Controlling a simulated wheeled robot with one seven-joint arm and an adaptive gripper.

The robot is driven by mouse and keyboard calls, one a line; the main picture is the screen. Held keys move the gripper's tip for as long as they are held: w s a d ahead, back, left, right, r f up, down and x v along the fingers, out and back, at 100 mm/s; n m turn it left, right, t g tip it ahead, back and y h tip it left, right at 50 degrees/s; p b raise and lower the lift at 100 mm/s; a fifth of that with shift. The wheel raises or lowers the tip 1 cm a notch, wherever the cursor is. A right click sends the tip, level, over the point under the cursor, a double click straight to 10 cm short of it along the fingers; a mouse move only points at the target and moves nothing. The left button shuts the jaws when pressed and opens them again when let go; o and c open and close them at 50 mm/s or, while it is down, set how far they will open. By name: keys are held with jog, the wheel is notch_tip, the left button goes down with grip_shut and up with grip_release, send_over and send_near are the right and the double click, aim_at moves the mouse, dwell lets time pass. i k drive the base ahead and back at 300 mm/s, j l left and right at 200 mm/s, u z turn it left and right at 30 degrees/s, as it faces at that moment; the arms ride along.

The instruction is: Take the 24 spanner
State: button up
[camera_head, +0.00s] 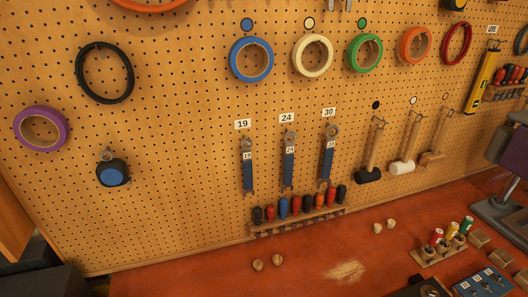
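The 24 spanner (289,163) hangs upright on the pegboard, under a white label reading 24 (286,118). It has a blue handle with its own small 24 mark and a grey ring at the top. The 19 spanner (248,168) hangs to its left and the 30 spanner (328,157) to its right, each under its own label. My gripper is not in view.
A rack of screwdrivers (298,214) is fixed just below the spanners. Mallets (369,165) hang to the right and tape rolls (251,60) above. The red-brown bench (210,277) holds small round pieces (277,260), a sawdust pile (345,271) and spool holder (443,247).

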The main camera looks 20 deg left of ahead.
aim_at(288, 172)
jog(key=i+l+u, duration=0.1)
jog(key=u, duration=1.4)
jog(key=l+u, duration=0.2)
jog(key=l, duration=0.25)
